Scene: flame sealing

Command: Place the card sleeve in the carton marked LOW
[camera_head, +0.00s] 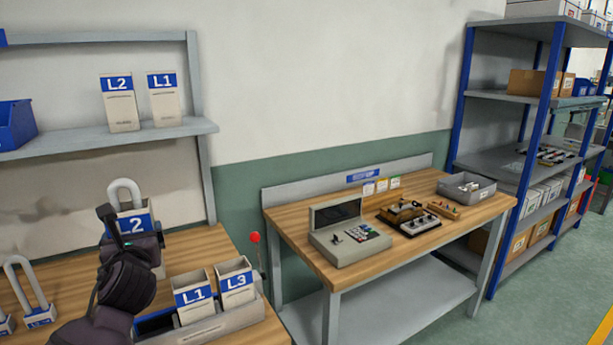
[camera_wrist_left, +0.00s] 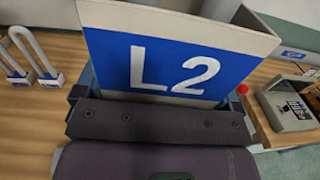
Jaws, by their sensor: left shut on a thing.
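My left gripper (camera_head: 132,243) is shut on a white, open-topped box with a blue L2 label (camera_head: 134,224). The box is upright in front of me, above the wooden bench, and its label fills much of the left wrist view (camera_wrist_left: 178,72). The gripper hides its lower part. Two similar boxes, marked L1 (camera_head: 193,294) and L3 (camera_head: 236,282), stand in a grey tray (camera_head: 215,329) on the bench, with a dark empty slot to their left. I cannot make out a card sleeve or a carton marked LOW. My right gripper is not in view.
A shelf (camera_head: 110,139) above holds other L2 (camera_head: 120,103) and L1 (camera_head: 164,100) boxes and a blue bin (camera_head: 14,125). Grey loop stands (camera_head: 38,312) are at the left. A red-knobbed lever (camera_head: 255,238) rises beside the tray. A second bench holds a grey device (camera_head: 348,240).

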